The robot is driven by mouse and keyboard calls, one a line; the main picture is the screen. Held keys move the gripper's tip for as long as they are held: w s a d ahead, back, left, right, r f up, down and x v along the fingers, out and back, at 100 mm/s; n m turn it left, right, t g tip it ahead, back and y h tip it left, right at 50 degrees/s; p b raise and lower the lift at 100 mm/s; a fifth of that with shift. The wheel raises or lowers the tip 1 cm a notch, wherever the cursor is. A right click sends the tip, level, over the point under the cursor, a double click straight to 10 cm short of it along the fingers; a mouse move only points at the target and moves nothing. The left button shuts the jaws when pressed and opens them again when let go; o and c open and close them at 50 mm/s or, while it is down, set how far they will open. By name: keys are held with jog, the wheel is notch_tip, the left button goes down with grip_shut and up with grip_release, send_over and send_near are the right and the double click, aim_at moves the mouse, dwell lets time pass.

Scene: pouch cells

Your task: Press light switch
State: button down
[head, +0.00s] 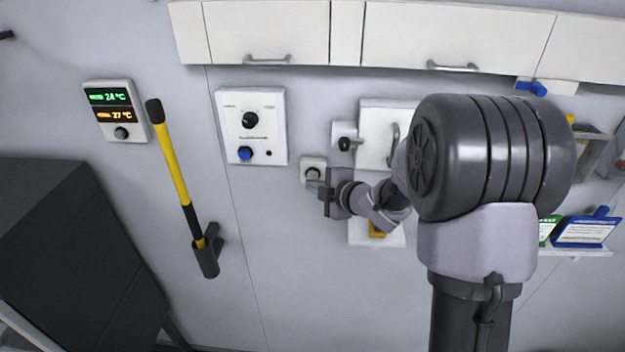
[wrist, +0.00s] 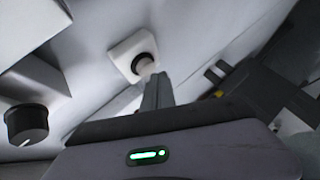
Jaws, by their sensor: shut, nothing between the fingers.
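A small white square wall plate with a round, dark-ringed switch (head: 313,172) is on the wall near the middle of the head view. In the wrist view the switch (wrist: 146,64) shows a pale round button in a black ring on its white plate. My gripper (head: 315,185) is shut and empty, just at the lower side of the switch. In the wrist view its closed fingertips (wrist: 156,82) point at the button and overlap its lower edge. I cannot tell whether they touch it.
A white control panel (head: 270,150) with a black knob and blue button is left of the switch. A small plate with a black lever (head: 345,143) and a white box with a handle (head: 377,112) are to its right. A yellow-handled tool (head: 172,155) hangs left. Cabinets (head: 265,25) run above.

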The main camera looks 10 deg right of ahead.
jog(key=s+b, duration=0.1)
jog(key=s, duration=0.1)
jog(key=s+a, duration=0.1)
jog(key=s+a+b, duration=0.1)
jog(key=s, duration=0.1)
jog(key=shift+s+b, duration=0.3)
jog(key=shift+b, duration=0.05)
jog(key=shift+d+f, duration=0.1)
jog(key=s+d+f+m+g+h+b, duration=0.1)
jog(key=s+d+f+m+h+b, duration=0.2)
jog(key=s+f+m+b, duration=0.5)
jog(key=s+d+f+m+h+b, duration=0.1)
jog(key=d+f+m+h+b, duration=0.25)
jog(key=b, duration=0.75)
jog(key=s+a+f+m+g+y+b, duration=0.2)
jog(key=s+a+f+m+b, duration=0.3)
jog(key=s, duration=0.5)
jog(key=s+a+f+m+g+y+b, duration=0.1)
jog(key=s+a+f+m+g+b, duration=0.2)
jog(key=s+f+b, duration=0.6)
notch_tip(320, 180, down, 2)
jog(key=s+a+m, duration=0.2)
jog(key=m, duration=0.1)
jog(key=shift+a+y+b, duration=0.2)
jog(key=shift+y+b, duration=0.15)
jog(key=shift+b, duration=0.05)
